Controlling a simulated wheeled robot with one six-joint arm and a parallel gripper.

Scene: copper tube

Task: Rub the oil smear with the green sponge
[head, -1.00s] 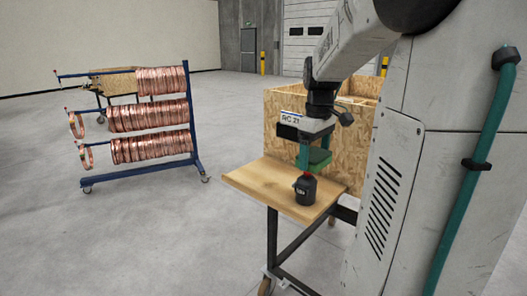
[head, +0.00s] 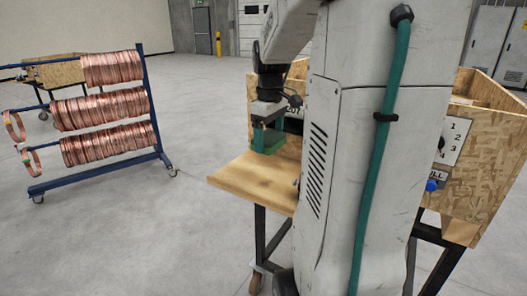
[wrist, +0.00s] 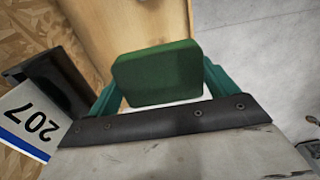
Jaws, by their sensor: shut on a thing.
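My gripper (head: 268,136) is shut on the green sponge (wrist: 157,74). In the wrist view the sponge sits between the two teal fingers, one at each side. In the head view the sponge (head: 268,143) appears held above the wooden tabletop (head: 250,182), near its back part. The tabletop also shows in the wrist view (wrist: 125,22) beyond the sponge. I cannot make out the oil smear in either view. The right part of the tabletop is hidden behind my own arm.
An OSB crate (head: 480,140) stands behind and right of the tabletop, with a numbered panel (head: 450,142) and a blue knob (head: 431,186). A blue rack (head: 150,110) of copper coils (head: 105,105) stands at left. Open concrete floor lies between the rack and the tabletop.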

